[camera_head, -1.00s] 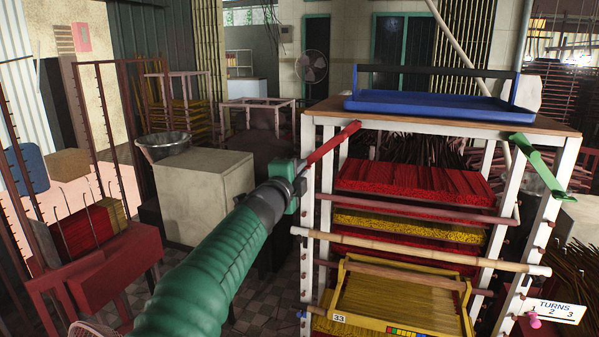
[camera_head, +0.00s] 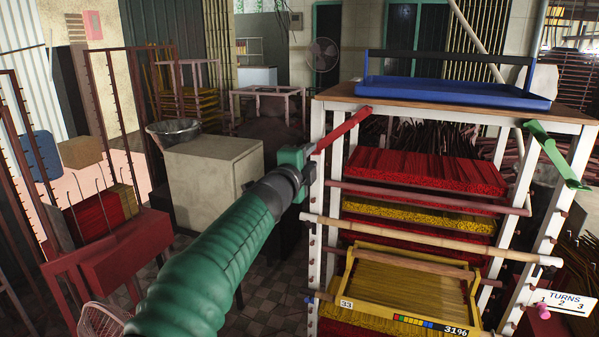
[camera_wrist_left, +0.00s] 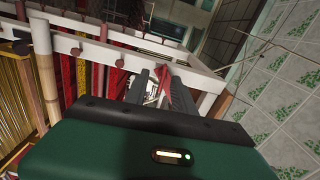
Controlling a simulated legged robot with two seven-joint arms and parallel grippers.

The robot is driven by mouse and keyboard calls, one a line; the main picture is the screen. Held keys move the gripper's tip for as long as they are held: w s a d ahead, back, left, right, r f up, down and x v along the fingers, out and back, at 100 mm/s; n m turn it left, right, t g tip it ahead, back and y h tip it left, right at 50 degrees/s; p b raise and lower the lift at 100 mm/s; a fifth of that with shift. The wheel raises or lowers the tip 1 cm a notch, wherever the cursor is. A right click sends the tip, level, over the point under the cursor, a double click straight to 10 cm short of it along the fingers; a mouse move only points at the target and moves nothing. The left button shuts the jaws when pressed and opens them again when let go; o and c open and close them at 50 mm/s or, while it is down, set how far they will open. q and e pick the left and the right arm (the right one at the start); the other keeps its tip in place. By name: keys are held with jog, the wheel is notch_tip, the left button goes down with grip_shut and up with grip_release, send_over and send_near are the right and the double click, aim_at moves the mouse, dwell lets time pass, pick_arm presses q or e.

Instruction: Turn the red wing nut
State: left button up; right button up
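The red wing nut (camera_head: 342,130) is a long red bar slanting up to the right at the top of the rack's left front post. My left gripper (camera_head: 303,158) is at its lower left end; from the head I cannot see the fingertips clearly. In the left wrist view, two grey fingers (camera_wrist_left: 163,90) stand apart, with the red wing nut (camera_wrist_left: 165,82) showing between them, nearer the right finger. Whether they touch it I cannot tell. My right gripper is out of view.
The white-posted rack (camera_head: 316,245) holds red and yellow incense bundles, with a blue tray (camera_head: 450,92) on top. A green wing nut (camera_head: 555,155) is on its right post. A yellow framed tray (camera_head: 405,318) and a TURNS sign (camera_head: 565,303) are lower. A beige cabinet (camera_head: 215,180) stands left.

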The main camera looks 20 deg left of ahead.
pick_arm(q)
jog(key=s+b, duration=0.4)
jog(key=s, duration=1.1)
jog(key=shift+s+a, duration=0.2)
jog(key=shift+s, duration=0.15)
jog(key=shift+f, duration=0.1)
jog(key=s+f+n+g, duration=0.2)
jog(key=f+n+g, duration=0.1)
jog(key=f, duration=0.7)
jog(key=s+f+n+g+y, duration=0.1)
jog(key=s+f+n+g, duration=0.2)
jog(key=f, duration=0.8)
jog(key=s+f+n+g, duration=0.15)
jog(key=f+n, duration=0.25)
jog(key=f, duration=0.6)
jog(key=s+d+f+n+g, duration=0.2)
jog(key=s+f+n+g, duration=0.5)
jog(key=s+f, duration=1)
jog(key=shift+s+d+f+n+g, duration=0.15)
jog(key=shift+f+n+g, duration=0.15)
jog(key=shift+n+g, duration=0.15)
